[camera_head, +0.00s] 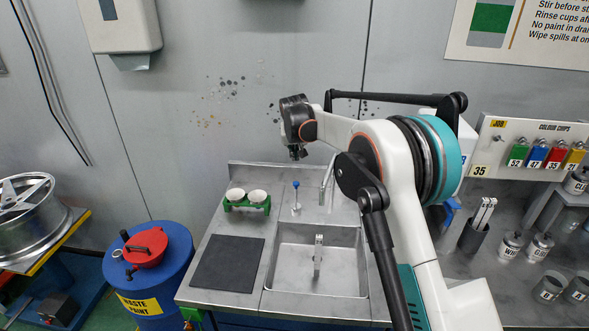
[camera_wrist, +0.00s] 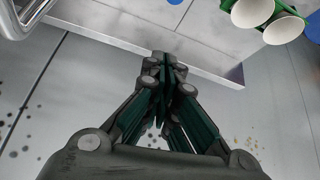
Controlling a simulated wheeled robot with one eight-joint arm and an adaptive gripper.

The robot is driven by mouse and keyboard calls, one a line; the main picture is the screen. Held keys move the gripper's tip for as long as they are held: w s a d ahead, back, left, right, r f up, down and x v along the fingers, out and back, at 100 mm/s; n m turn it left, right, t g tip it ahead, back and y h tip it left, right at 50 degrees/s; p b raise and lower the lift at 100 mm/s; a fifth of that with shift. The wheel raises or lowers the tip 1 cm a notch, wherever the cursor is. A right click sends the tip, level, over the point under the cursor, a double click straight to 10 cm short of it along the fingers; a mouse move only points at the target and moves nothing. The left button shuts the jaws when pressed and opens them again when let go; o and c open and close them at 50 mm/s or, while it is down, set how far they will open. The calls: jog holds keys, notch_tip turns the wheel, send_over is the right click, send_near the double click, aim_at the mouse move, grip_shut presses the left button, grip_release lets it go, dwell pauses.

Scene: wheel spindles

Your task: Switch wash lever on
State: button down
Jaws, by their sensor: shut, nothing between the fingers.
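The wash lever (camera_head: 296,197), a short upright rod with a blue knob, stands on the ledge behind the sink. A blue bit that looks like its knob (camera_wrist: 174,2) is cut off at the top edge of the wrist view. My gripper (camera_head: 297,155) hangs above and behind the lever near the wall, apart from it. In the wrist view my gripper (camera_wrist: 165,62) has its fingers together with nothing between them.
A tap (camera_head: 327,180) stands right of the lever above the sink basin (camera_head: 290,272). A green holder (camera_head: 246,205) with two white cups (camera_head: 257,196) sits to its left. A dark mat (camera_head: 228,263) lies left of the basin. A blue waste barrel (camera_head: 150,285) stands further left.

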jog(key=shift+f, duration=0.1)
jog(key=b+x, duration=0.1)
jog(key=x, duration=0.9)
jog(key=s, duration=0.2)
jog(key=s+b, duration=0.1)
jog(key=s, duration=0.1)
jog(key=shift+d+f, duration=0.2)
jog(key=shift+f, duration=0.15)
jog(key=shift+s+t+b, duration=0.3)
jog(key=shift+s+t, duration=0.1)
